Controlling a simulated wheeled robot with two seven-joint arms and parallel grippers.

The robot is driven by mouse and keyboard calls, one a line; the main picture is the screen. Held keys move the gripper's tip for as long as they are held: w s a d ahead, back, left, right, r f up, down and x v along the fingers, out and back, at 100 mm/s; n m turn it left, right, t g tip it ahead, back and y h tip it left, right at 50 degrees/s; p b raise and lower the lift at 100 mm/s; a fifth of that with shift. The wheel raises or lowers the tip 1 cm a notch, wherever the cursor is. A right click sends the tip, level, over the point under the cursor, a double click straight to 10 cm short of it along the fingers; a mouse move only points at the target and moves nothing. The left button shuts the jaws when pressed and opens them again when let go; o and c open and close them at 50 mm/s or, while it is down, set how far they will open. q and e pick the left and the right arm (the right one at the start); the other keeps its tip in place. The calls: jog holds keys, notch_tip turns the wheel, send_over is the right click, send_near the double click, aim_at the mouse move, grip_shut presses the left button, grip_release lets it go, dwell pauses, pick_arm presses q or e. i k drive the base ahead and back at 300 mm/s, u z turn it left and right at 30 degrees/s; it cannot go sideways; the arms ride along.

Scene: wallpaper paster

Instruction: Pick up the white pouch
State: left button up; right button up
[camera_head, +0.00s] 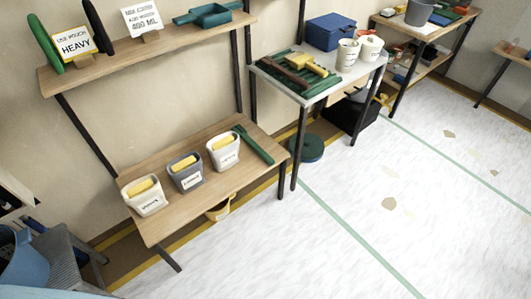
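Three small containers with yellow pieces in them stand in a row on the low wooden shelf (165,224). The left container (148,206) is cream-white, the middle container (188,182) is dark grey, and the right container (225,158) is whitish. Each has a label on its front, too small to read. I cannot tell for sure which is the white pouch. A sign reading "use pouch HEAVY" (74,43) stands on the upper shelf. Neither of my grippers shows in this view.
A green tool (254,146) lies right of the containers. A side table (320,92) holds a blue box (330,32), green tray (297,76) and two white cups. A blue bucket (25,262) is at lower left. The floor (300,255) in front is mostly clear.

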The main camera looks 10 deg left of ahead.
aim_at(223, 149)
jog(key=z, duration=0.25)
jog(key=i, duration=1.85)
jog(key=u, duration=2.4)
